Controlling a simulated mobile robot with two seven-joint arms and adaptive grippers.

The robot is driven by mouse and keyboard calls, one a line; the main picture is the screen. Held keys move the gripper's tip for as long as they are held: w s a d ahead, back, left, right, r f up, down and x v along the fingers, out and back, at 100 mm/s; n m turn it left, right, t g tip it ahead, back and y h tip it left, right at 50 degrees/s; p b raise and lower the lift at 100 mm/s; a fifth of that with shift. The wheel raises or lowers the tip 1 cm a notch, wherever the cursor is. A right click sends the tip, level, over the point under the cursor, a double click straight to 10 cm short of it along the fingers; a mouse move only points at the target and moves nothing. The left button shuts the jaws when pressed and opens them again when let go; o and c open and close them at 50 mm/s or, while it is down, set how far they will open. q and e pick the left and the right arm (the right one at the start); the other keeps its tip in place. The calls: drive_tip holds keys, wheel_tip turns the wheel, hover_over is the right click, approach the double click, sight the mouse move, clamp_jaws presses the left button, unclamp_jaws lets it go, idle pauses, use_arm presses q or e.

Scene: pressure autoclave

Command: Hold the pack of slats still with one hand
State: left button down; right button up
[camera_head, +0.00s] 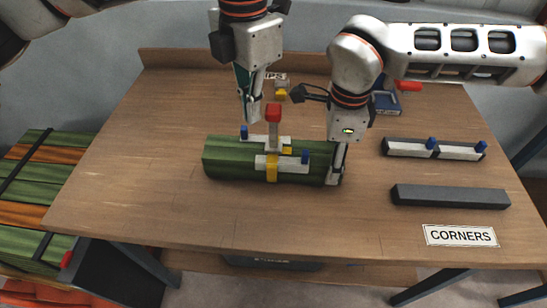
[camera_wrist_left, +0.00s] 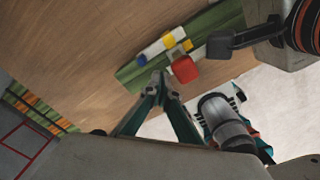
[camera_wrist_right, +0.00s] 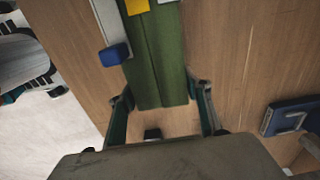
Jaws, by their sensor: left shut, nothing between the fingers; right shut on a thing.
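The pack of green slats (camera_head: 222,158) lies flat on the wooden table, its long side running left to right in the head view. It also shows in the right wrist view (camera_wrist_right: 167,60). My right gripper (camera_head: 336,180) is at its right end, with one finger on each side in the right wrist view (camera_wrist_right: 160,95), shut on it. My left gripper (camera_head: 250,118) is shut and empty, above and behind the pack near its middle. A red-handled tool (camera_head: 273,113) with pale bars, yellow parts and blue knobs sits on the pack and hides part of its top.
To the right lie a dark holder with pale blue-knobbed bars (camera_head: 406,149), a dark grey bar (camera_head: 450,196) and a CORNERS label (camera_head: 460,235). A blue item (camera_head: 386,102) lies behind my right arm. The table's left side is clear. Strapped slat stacks (camera_head: 35,185) stand beyond the left edge.

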sight(277, 108)
use_arm(q)
drive_tip(key=shift+d, duration=0.1)
drive_tip(key=shift+d+f, duration=0.2)
drive_tip(key=shift+d, duration=0.95)
drive_tip(key=shift+d+f, duration=0.15)
drive_tip(key=shift+d, duration=0.95)
drive_tip(key=shift+a+r, duration=0.2)
drive_tip(key=shift+a, duration=1)
drive_tip(key=shift+a+r, duration=0.2)
drive_tip(key=shift+a, duration=0.95)
idle(0.6)
idle(2.1)
idle(0.5)
